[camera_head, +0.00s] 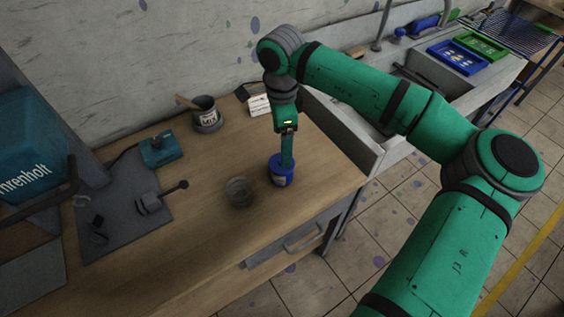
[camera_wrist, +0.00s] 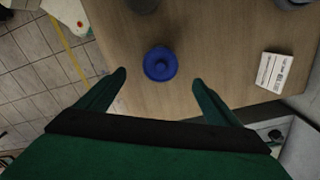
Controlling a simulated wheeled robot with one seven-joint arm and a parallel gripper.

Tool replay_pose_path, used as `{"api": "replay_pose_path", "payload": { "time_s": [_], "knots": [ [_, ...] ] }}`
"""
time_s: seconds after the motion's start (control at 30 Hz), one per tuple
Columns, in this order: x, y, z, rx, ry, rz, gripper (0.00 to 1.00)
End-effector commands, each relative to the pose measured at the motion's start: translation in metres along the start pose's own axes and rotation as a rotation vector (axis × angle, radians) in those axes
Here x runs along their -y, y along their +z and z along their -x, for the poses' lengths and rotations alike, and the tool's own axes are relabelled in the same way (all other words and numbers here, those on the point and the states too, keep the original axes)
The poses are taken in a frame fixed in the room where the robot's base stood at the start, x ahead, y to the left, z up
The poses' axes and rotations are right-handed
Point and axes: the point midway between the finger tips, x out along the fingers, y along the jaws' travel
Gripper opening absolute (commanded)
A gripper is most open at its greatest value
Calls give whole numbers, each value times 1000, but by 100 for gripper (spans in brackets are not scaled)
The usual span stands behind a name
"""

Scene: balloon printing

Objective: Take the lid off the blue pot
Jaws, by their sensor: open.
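The blue pot (camera_head: 280,176) stands upright on the wooden bench near its front right edge, with a pale label on its side. In the wrist view its round blue lid (camera_wrist: 160,64) with a central knob shows from above, and the lid is on the pot. My gripper (camera_head: 287,163) points straight down above the pot and covers part of its top in the head view. In the wrist view my gripper (camera_wrist: 158,80) is open, with one finger on each side of the lid and a gap to both. The height left between fingertips and lid is hard to tell.
A dark glass jar (camera_head: 240,192) stands close left of the pot on the bench (camera_head: 190,240). A mix pot (camera_head: 206,120) with a stick and a white card (camera_head: 259,105) are at the back. A sink (camera_head: 385,140) lies right of the bench.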

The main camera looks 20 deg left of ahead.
Motion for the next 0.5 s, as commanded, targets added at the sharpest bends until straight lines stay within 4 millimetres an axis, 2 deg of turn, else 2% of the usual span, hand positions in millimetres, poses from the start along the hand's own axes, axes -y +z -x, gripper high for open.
{"api": "replay_pose_path", "payload": {
  "time_s": [0.1, 0.27, 0.5],
  "knots": [
    [0, 0, -17, 2, 1, 0, 86],
    [0, 1, -30, 3, 2, 0, 86],
    [0, 0, -62, 4, 2, -1, 86]
  ]
}}
